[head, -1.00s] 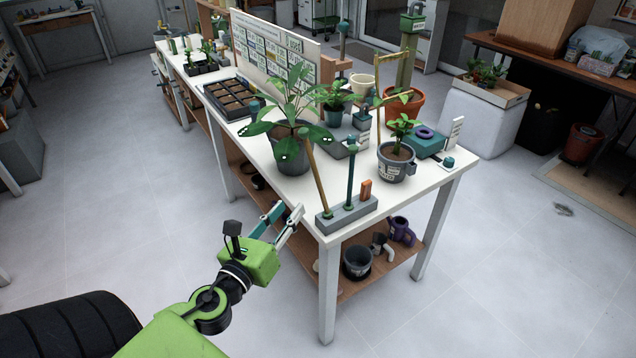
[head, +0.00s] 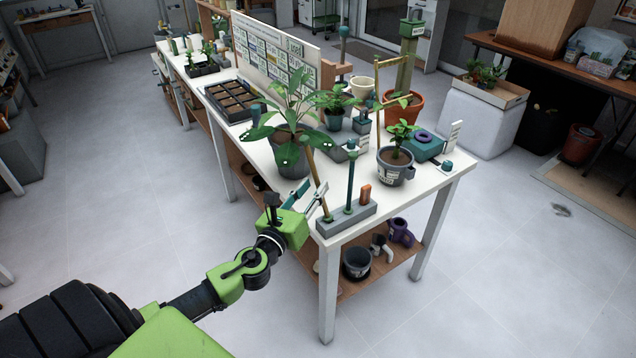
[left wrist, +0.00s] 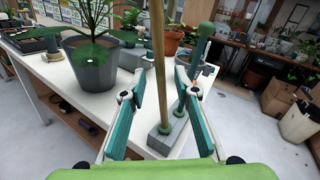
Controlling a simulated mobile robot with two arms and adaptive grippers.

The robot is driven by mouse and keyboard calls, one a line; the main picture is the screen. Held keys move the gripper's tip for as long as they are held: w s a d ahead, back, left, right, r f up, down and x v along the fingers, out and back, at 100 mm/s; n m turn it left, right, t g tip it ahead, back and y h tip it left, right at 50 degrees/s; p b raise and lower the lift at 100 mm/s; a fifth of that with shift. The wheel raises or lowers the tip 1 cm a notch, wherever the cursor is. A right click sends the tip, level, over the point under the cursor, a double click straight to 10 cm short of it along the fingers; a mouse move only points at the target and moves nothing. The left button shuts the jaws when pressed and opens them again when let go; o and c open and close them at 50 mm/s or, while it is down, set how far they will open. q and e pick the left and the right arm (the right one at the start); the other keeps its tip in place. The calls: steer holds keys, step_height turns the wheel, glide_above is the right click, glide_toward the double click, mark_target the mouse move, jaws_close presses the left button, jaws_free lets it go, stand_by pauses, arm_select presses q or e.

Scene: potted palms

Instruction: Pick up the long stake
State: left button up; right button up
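The long stake (head: 317,182) is a thin brown rod standing upright, slightly tilted, in the left end of a grey block (head: 352,216) at the table's near corner. My left gripper (head: 311,190) is open and empty, with its fingertips close to the stake. In the left wrist view the stake (left wrist: 158,55) rises between the two teal fingers of the gripper (left wrist: 158,86), with a gap on both sides. The block (left wrist: 160,145) shows below it. I cannot tell how deep the stake lies between the fingers. My right gripper is not in view.
A smaller potted plant (head: 396,168) stands to the right. Floor in front is clear.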

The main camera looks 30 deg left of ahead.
mark_target(318, 183)
arm_select(q)
steer(key=shift+w+a+f, duration=0.1)
steer(key=shift+w+a, duration=0.05)
steer(key=shift+w, duration=1.35)
jaws_close()
